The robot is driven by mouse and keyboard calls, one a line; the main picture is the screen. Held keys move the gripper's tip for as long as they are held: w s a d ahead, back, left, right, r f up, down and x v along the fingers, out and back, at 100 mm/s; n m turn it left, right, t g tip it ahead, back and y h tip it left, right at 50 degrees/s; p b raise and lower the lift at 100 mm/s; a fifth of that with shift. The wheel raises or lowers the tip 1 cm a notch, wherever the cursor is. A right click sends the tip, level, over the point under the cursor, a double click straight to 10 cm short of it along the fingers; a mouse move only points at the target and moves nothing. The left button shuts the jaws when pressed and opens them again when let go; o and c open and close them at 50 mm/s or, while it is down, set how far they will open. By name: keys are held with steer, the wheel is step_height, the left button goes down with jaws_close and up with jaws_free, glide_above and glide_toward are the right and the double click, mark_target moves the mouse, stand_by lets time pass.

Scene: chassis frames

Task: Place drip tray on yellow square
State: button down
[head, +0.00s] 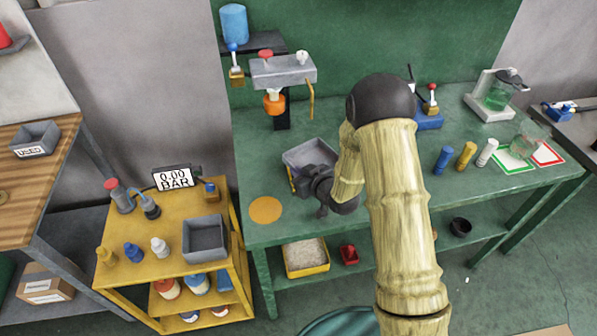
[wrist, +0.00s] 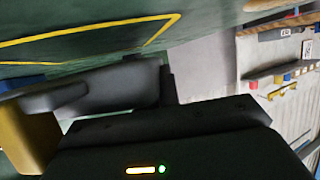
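The grey drip tray (head: 306,152) is at the middle of the green workbench in the head view, partly hidden by my wrist. My gripper (head: 318,184) is at its near edge and appears shut on its rim; the fingertips are largely hidden. In the wrist view a grey wall of the drip tray (wrist: 115,92) lies close by my gripper. The yellow square (wrist: 95,36) shows there as a yellow outline on the green surface, seemingly apart from the tray. In the head view only a bit of yellow (head: 292,180) shows at the tray's left edge.
An orange disc (head: 265,210) lies on the bench to the left. A dispenser stand (head: 283,70) rises behind the tray. Blue (head: 443,160), yellow and white cylinders stand to the right. A yellow cart (head: 165,255) with a grey bin stands at left.

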steer(key=shift+s+f+b, duration=0.1)
steer(key=shift+f+b, duration=0.4)
steer(key=shift+f, duration=0.05)
steer(key=c, duration=1.6)
jaws_free()
steer(key=shift+f, duration=0.1)
steer(key=shift+c, duration=0.2)
steer(key=shift+s, duration=0.1)
steer(key=shift+r+p, duration=0.35)
steer(key=shift+p, duration=0.2)
steer(key=shift+d+r, duration=0.2)
steer(key=shift+r, duration=0.05)
steer(key=b+v, duration=0.1)
steer(key=v, duration=1)
steer(key=shift+s+r+b, duration=0.2)
steer(key=shift+r+b, duration=0.1)
steer(key=shift+d, duration=0.1)
